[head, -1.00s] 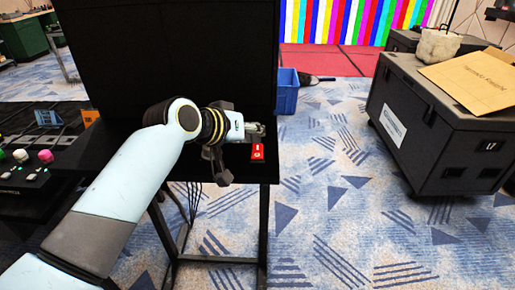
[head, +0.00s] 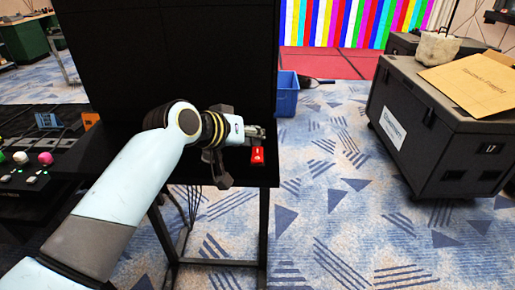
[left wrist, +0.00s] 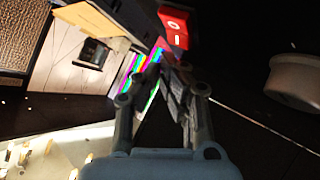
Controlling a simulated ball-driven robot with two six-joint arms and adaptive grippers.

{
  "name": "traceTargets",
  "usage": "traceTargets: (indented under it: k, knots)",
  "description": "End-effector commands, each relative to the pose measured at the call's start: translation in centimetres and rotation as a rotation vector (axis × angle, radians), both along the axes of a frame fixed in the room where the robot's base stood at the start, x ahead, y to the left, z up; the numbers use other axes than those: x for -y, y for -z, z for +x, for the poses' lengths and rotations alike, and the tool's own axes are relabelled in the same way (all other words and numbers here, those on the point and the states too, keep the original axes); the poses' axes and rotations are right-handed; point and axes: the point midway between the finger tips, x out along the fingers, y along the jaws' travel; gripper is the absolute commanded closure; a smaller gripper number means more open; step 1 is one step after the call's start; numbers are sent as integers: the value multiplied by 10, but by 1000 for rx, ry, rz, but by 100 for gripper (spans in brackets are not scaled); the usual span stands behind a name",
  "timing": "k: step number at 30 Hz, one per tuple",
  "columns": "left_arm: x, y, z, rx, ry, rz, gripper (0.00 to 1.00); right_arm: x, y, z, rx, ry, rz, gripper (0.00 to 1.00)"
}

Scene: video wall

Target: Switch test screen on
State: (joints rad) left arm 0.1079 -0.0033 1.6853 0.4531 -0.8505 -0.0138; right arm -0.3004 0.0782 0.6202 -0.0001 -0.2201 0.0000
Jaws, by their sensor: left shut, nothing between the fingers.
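A red rocker switch (head: 257,156) with white marks sits at the right end of the black table (head: 225,170). In the left wrist view the red switch (left wrist: 173,27) shows an O and an I just beyond the fingertips. A large black panel (head: 170,55) stands behind my left arm; its surface is dark. My left gripper (head: 260,131) is shut and empty, just behind and above the switch in the head view. I cannot tell whether it touches the switch. In the left wrist view its fingers (left wrist: 163,70) are close together. My right gripper is not in view.
A video wall (head: 350,22) shows bright colour bars at the back. A blue bin (head: 287,95) stands on the carpet beyond the table. A black case (head: 440,140) with a cardboard piece (head: 475,80) stands right. A control desk (head: 30,170) is left. Carpet between is clear.

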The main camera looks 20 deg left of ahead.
Motion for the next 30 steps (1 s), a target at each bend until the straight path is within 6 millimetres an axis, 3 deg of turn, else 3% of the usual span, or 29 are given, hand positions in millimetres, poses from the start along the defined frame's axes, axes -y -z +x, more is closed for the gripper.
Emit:
traceTargets:
  k: [30]
  knots:
    - [-1,10,3,0,0,0,100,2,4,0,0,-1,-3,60]
